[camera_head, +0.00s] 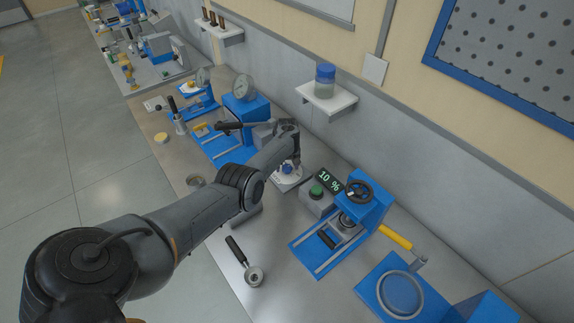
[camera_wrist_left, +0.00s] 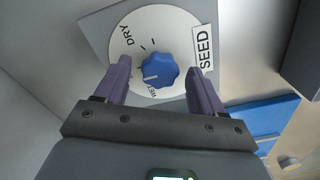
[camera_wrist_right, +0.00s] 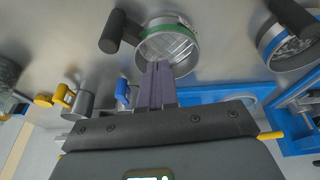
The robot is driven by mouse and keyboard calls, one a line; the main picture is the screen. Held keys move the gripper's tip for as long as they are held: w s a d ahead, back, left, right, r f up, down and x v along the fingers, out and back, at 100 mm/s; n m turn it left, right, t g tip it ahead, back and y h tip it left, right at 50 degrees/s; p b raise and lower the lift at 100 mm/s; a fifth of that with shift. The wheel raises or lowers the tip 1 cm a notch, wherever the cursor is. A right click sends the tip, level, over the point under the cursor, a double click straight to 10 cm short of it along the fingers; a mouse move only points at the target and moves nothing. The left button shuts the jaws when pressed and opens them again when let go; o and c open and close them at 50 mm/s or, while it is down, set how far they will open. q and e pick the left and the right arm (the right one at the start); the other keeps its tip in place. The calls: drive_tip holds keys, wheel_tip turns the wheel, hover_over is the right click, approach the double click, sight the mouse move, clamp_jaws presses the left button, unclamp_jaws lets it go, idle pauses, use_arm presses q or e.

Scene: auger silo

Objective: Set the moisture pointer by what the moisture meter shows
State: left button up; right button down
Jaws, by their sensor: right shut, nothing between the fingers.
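The moisture meter's dark display (camera_head: 329,181) reads "10 %" in green in the head view. The moisture pointer is a blue lobed knob (camera_wrist_left: 160,70) on a white round dial (camera_wrist_left: 178,22) marked DRY, WET and SEED; it also shows in the head view (camera_head: 287,169). The knob's white line points left in the left wrist view, nearer WET than DRY. My left gripper (camera_wrist_left: 160,66) is open, one finger on each side of the knob, with gaps visible.
A black-handled scoop (camera_head: 248,265) lies near the front edge. The sieve (camera_wrist_right: 168,45) has a green band.

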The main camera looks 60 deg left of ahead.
sight(287, 167)
use_arm(q)
drive_tip(key=shift+r, duration=0.1)
drive_tip(key=shift+r+p, duration=0.3)
drive_tip(key=shift+r, duration=0.15)
wheel_tip(287, 167, up, 10)
drive_tip(key=p, duration=0.3)
drive_tip(key=shift+f, duration=0.1)
idle(0.3)
